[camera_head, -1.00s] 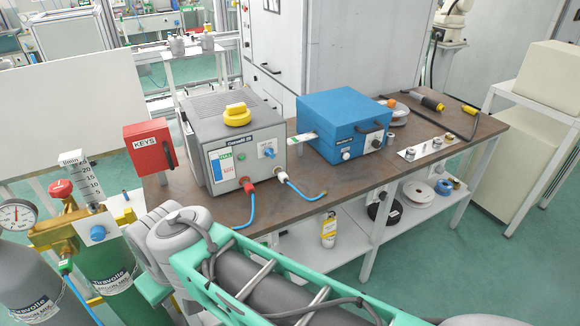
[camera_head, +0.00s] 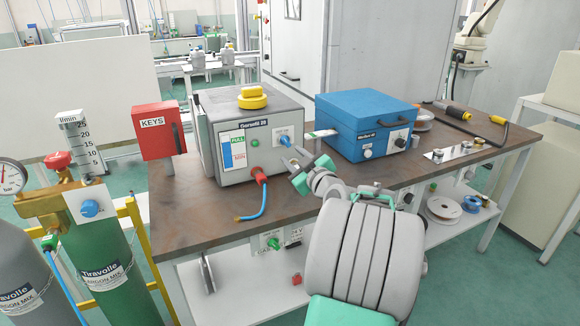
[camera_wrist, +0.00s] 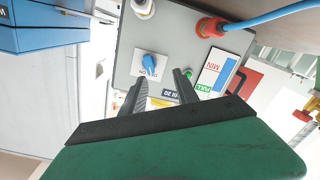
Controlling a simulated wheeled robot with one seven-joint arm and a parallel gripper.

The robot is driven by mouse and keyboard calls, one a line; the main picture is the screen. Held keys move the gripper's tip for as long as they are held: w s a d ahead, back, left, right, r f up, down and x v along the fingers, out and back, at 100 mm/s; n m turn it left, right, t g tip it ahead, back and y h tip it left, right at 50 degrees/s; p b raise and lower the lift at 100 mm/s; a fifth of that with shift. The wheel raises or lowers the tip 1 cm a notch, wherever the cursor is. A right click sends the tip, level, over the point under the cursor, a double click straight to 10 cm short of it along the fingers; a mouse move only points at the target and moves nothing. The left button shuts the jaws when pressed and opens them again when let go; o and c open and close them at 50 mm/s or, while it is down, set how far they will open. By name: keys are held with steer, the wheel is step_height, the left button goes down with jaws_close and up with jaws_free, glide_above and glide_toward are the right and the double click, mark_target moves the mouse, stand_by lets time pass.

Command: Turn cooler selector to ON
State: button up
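The cooler is the grey box (camera_head: 235,155) on the workbench, with a FULL/MIN level window. Its blue selector (camera_head: 286,141) is on the upper right of the front panel. In the wrist view the cooler panel (camera_wrist: 185,50) appears upside down, and the blue selector (camera_wrist: 149,62) sits on a white ON-marked label. I cannot tell its exact setting. My gripper (camera_wrist: 160,80) is open and empty, fingers pointing at the panel, with the selector just beyond the left finger. In the head view my gripper (camera_head: 304,172) is in front of the panel, below and right of the selector.
A red hose connector (camera_head: 261,176) is low on the cooler front. A blue box (camera_head: 362,130) stands to the right and a red KEYS box (camera_head: 158,131) to the left. Gas cylinders (camera_head: 115,260) stand at the front left. The bench top (camera_head: 195,212) is clear at left front.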

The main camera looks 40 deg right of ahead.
mark_target(286, 142)
steer(key=shift+t, duration=0.3)
steer(key=w+d, duration=0.1)
steer(key=w, duration=0.1)
steer(key=w+d+p, duration=0.1)
steer(key=w, duration=0.1)
steer(key=w+d, duration=0.1)
steer(key=w, duration=0.1)
steer(key=shift+w+d+r, duration=0.25)
steer(key=shift+w+d, duration=0.1)
steer(key=shift+d, duration=0.05)
steer(key=shift+c, duration=0.2)
jaws_close()
